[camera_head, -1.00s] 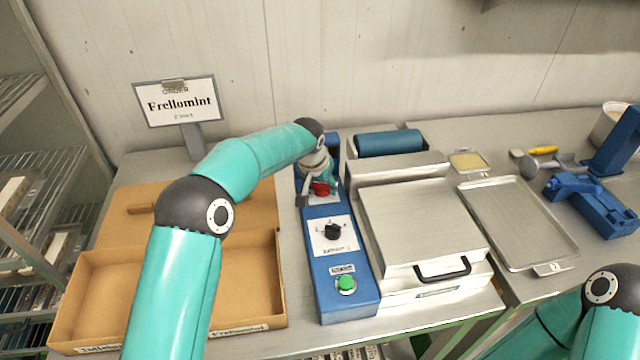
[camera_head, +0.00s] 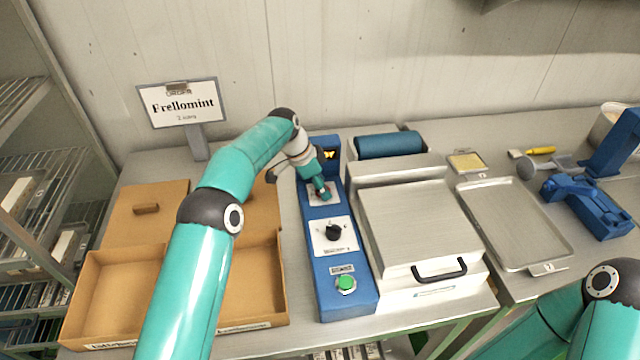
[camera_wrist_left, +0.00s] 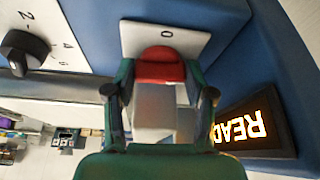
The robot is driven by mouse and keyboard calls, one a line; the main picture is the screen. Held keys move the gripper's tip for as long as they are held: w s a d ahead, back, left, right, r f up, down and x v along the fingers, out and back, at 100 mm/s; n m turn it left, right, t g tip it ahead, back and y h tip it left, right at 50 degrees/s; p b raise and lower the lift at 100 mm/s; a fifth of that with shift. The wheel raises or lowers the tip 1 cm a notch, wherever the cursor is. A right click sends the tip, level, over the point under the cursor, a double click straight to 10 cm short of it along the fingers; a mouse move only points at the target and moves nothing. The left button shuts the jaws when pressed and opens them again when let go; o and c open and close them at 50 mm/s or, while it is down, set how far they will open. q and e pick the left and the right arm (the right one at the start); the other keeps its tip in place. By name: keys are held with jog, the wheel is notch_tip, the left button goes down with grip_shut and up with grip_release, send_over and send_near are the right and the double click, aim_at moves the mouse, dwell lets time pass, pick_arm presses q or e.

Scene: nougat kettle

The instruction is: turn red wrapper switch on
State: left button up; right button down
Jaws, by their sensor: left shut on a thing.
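The red wrapper switch (camera_wrist_left: 160,66) shows between the two fingers of my left gripper (camera_wrist_left: 162,95) in the left wrist view, below a white plate (camera_wrist_left: 165,38) marked 0. My left gripper also shows in the head view (camera_head: 322,191), at the top of the blue control panel (camera_head: 327,262). It is shut on the switch and mostly hides it there. A lit display reading READY or similar (camera_wrist_left: 248,128) is beside the gripper in the wrist view; its last letters are hidden. My right gripper is not in view.
The panel also has a black dial (camera_head: 333,232) and a green button (camera_head: 346,284). A metal machine with a black handle (camera_head: 440,269) stands right of the panel. An open cardboard box (camera_head: 108,297) and an order sign (camera_head: 180,104) are at left.

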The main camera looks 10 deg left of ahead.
pick_arm(q)
jog(key=shift+m+g, duration=0.3)
jog(key=shift+m, duration=0.3)
jog(key=o, duration=1.2)
jog(key=shift+c, duration=0.2)
jog(key=v, duration=0.7)
jog(key=shift+a+r, duration=0.15)
